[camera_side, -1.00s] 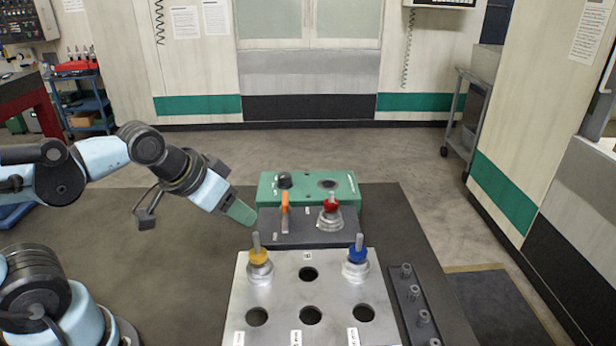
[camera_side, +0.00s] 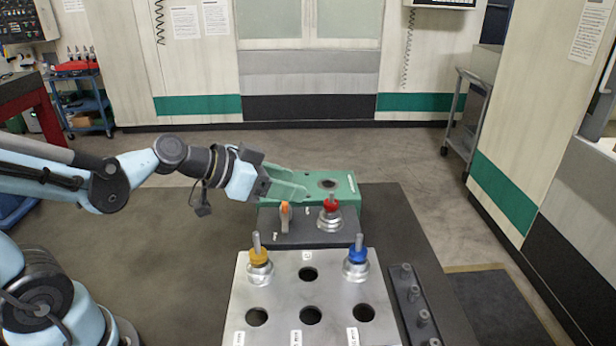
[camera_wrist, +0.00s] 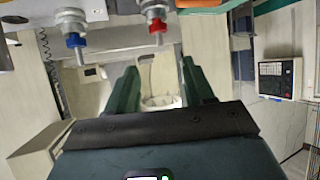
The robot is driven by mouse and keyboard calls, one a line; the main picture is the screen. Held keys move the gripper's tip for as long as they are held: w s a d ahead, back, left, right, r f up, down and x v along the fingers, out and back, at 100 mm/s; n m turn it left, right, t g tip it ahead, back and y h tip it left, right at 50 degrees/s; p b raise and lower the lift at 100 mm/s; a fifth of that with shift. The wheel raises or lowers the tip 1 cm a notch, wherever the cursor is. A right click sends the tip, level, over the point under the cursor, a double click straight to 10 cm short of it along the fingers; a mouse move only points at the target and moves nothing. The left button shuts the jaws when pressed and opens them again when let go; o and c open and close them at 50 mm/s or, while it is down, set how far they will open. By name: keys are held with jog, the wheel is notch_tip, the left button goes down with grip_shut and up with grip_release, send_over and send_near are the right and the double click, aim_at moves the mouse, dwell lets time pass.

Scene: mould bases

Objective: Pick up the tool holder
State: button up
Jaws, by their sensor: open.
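Three tool holders with metal stems show in the side view. The red-ringed tool holder (camera_side: 331,212) stands upright on the dark block, the yellow-ringed one (camera_side: 259,262) and the blue-ringed one (camera_side: 357,261) on the metal plate (camera_side: 280,292). My gripper (camera_side: 305,187) has green fingers and is open, level with the green block, behind and left of the red-ringed holder. I cannot tell whether the fingers touch the block. In the wrist view my gripper's fingers (camera_wrist: 160,75) are apart. The red (camera_wrist: 155,20) and blue (camera_wrist: 75,30) holders appear upside down above them, outside the jaws.
The green block (camera_side: 345,185) has a round hole. An orange-topped piece (camera_side: 285,215) stands on the dark block (camera_side: 308,230) left of the red-ringed holder. The metal plate has several empty holes. A dark rail (camera_side: 412,305) with several pegs lies to its right. The dark mat left is clear.

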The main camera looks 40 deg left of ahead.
aim_at(332, 193)
jog(key=shift+x, duration=5.5)
jog(key=shift+a, duration=0.1)
grip_shut()
